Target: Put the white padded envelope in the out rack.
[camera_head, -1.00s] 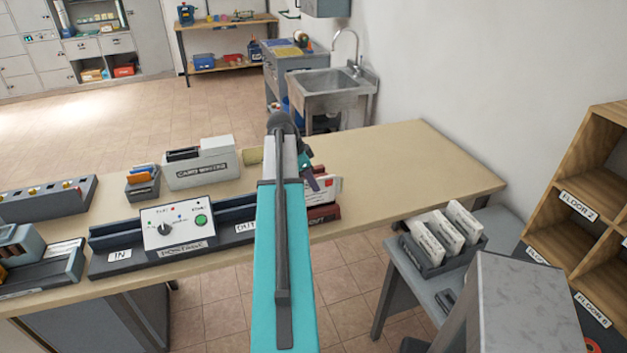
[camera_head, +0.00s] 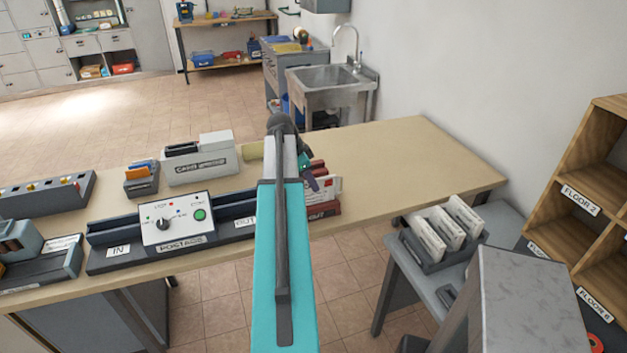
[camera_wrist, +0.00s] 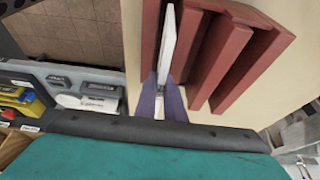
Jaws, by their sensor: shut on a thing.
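The white padded envelope (camera_wrist: 168,40) stands on edge in the wrist view, seen as a thin white strip. My gripper (camera_wrist: 162,92) is shut on its near end. The envelope lies between two dark red dividers of the out rack (camera_wrist: 238,62); whether it rests on the rack's floor is hidden. In the head view the envelope (camera_head: 330,186) shows a white face with a red mark, at the red rack (camera_head: 324,209) on the beige table. My gripper (camera_head: 311,178) shows there partly behind my arm.
A postage machine (camera_head: 178,221) and a card box (camera_head: 201,161) stand left of the rack on the table (camera_head: 420,160). The table's right part is clear. A side table at right holds a grey rack of white envelopes (camera_head: 445,230), beside wooden floor shelves (camera_head: 590,165).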

